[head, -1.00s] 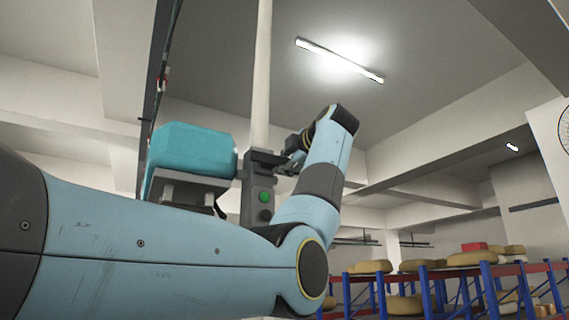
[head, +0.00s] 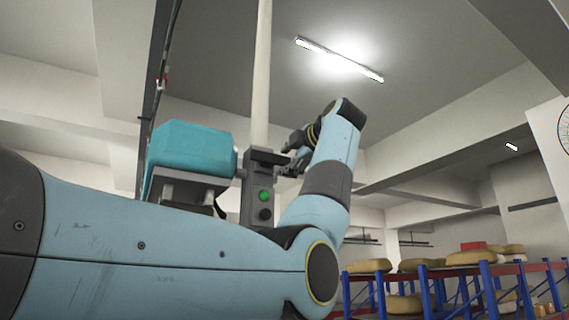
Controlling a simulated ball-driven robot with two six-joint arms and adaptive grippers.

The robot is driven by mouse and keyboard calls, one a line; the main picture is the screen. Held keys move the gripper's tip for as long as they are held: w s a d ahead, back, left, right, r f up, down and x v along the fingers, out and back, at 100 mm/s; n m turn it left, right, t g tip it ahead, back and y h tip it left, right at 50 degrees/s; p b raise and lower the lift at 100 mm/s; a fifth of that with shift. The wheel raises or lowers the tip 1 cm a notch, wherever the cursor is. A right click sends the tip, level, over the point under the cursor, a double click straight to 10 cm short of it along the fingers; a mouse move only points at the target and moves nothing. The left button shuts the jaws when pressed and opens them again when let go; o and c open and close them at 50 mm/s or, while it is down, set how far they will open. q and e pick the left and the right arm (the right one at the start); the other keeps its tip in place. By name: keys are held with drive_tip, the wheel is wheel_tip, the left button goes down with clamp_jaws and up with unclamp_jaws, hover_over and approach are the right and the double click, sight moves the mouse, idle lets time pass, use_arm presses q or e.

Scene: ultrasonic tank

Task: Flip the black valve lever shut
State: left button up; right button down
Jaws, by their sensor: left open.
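My left gripper (head: 291,159) is small and dark at the end of my pale blue left arm, which crosses the head view from the left and bends upward. Its fingers point left and are open, close to the top of a grey control box (head: 251,204). The box has a green button (head: 264,196) and a black knob (head: 265,214) on its face. I cannot make out a black valve lever for certain; the dark parts near the gripper are too small to tell apart, and my arm hides what lies below. My right gripper is not in view.
A teal housing (head: 190,150) on a grey bracket stands left of the control box. A pale vertical pole (head: 262,75) rises behind the box. Blue and red racks (head: 437,295) with round tan objects stand at the lower right.

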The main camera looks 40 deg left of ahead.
use_arm(q)
drive_tip(key=v, duration=1)
drive_tip(key=shift+d, duration=0.15)
